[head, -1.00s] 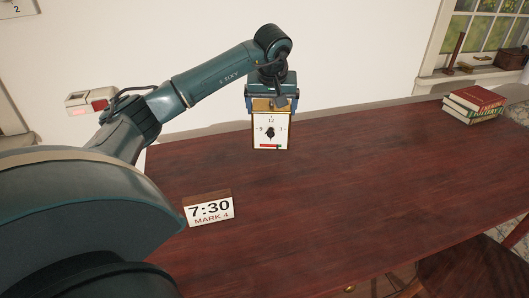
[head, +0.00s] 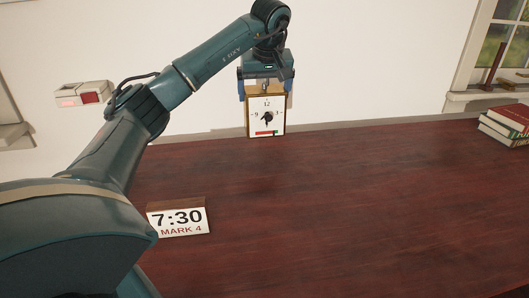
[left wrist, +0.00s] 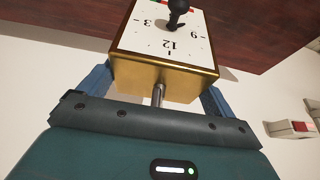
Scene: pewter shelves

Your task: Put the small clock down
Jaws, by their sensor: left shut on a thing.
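The small clock (head: 266,115) has a white square face with black numerals, a dark centre knob and a red and green strip, in a gold-coloured case. It is upright at the far side of the dark red wooden table (head: 330,195). My left gripper (head: 266,90) is above it, shut on it, with blue fingers on either side. In the left wrist view the clock (left wrist: 165,75) appears upside down between the fingers, a metal stem at its top. I cannot tell whether its base touches the table. My right gripper is not in view.
A sign reading 7:30 MARK 4 (head: 179,222) stands at the table's near left. Stacked books (head: 508,126) lie at the right. A white and red box (head: 82,95) is on the wall. The table's middle is clear.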

